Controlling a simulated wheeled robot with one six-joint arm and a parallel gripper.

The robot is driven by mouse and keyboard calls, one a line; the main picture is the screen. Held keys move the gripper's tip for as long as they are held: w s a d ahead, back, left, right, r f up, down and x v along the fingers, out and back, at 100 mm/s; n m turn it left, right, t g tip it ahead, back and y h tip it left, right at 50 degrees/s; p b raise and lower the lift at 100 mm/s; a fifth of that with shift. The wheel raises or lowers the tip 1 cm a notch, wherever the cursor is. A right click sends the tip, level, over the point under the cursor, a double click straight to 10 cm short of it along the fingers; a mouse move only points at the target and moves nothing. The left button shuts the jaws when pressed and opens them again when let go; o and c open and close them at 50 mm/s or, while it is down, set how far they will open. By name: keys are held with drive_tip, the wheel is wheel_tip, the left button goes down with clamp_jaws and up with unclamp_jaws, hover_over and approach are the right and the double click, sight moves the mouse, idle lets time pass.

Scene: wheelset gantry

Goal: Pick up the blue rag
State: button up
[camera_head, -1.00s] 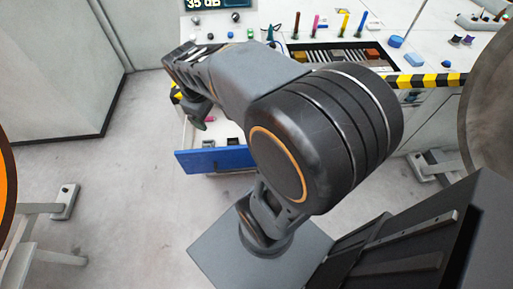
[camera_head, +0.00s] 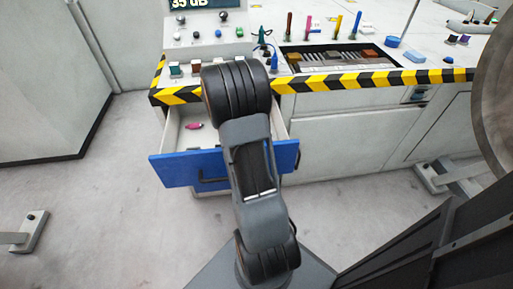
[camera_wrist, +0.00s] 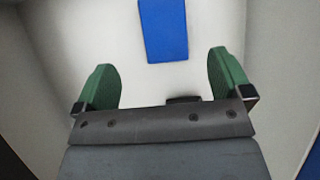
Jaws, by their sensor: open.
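A flat blue rectangle, which looks like the blue rag (camera_wrist: 163,30), lies on a pale floor between white walls in the wrist view, at the top centre. It appears to be inside the open drawer (camera_head: 180,168). My gripper (camera_wrist: 162,62) is open, with its two green fingers wide apart and nothing between them. The rag is beyond the fingertips, roughly centred between them and not touched. A small dark thing (camera_wrist: 183,99) shows just past my gripper's palm. In the head view my arm hides my gripper and part of the drawer.
A pink item (camera_head: 194,126) lies in the drawer's left side. The white bench (camera_head: 350,130) has a yellow-black striped edge.

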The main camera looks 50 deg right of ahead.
drive_tip(key=shift+b+x, duration=1.55)
drive_tip(key=shift+x, duration=2.15)
drive_tip(key=shift+s+a+r, duration=0.1)
drive_tip(key=shift+s, duration=0.1)
drive_tip(key=shift+c, duration=0.5)
drive_tip(key=c, duration=0.9)
